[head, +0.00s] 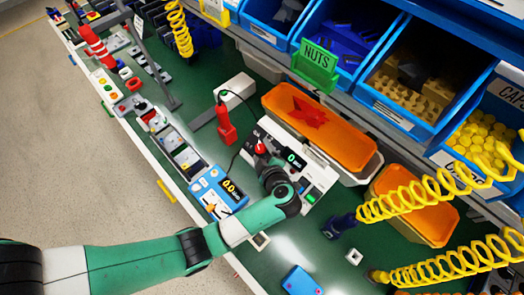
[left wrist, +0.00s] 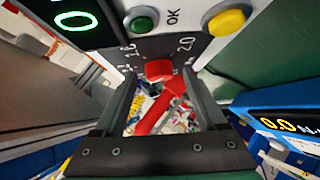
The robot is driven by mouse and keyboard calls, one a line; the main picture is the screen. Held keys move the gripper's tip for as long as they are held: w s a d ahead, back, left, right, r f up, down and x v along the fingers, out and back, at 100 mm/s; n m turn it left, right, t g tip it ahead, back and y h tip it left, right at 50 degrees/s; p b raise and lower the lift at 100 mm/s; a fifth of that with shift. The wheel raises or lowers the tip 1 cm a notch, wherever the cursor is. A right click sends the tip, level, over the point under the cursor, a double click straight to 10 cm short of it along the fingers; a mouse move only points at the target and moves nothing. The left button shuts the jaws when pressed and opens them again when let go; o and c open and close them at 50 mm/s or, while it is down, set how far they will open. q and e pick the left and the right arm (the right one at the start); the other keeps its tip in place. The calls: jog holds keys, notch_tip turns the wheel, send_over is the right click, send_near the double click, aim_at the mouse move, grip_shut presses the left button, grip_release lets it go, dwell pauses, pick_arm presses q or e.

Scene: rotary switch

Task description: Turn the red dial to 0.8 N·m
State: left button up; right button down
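The red dial (head: 260,148) is on a pale panel with a dark face and a green display (head: 293,159) that seems to read 0. In the left wrist view the dial (left wrist: 158,70) sits below a green button and a yellow button, with 1.6 and 2.0 printed near it. My left gripper (left wrist: 160,80) is open, with its two dark fingers on either side of the dial and gaps at both sides. In the head view my left wrist covers part of the panel. The dial's pointer setting is unclear. My right gripper is out of view.
A blue meter (head: 213,191) with a yellow display, apparently 0.0, stands left of the panel. An orange-lined bin (head: 320,125) is behind it. Yellow coiled hoses (head: 425,195) hang at the right. A red-handled tool (head: 226,127) is near the panel's left.

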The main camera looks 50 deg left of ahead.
pick_arm(q)
jog(key=p+v, duration=0.3)
jog(key=v, duration=0.8)
jog(key=shift+d+r+p, duration=0.2)
jog(key=shift+p, duration=0.2)
jog(key=shift+s, duration=0.1)
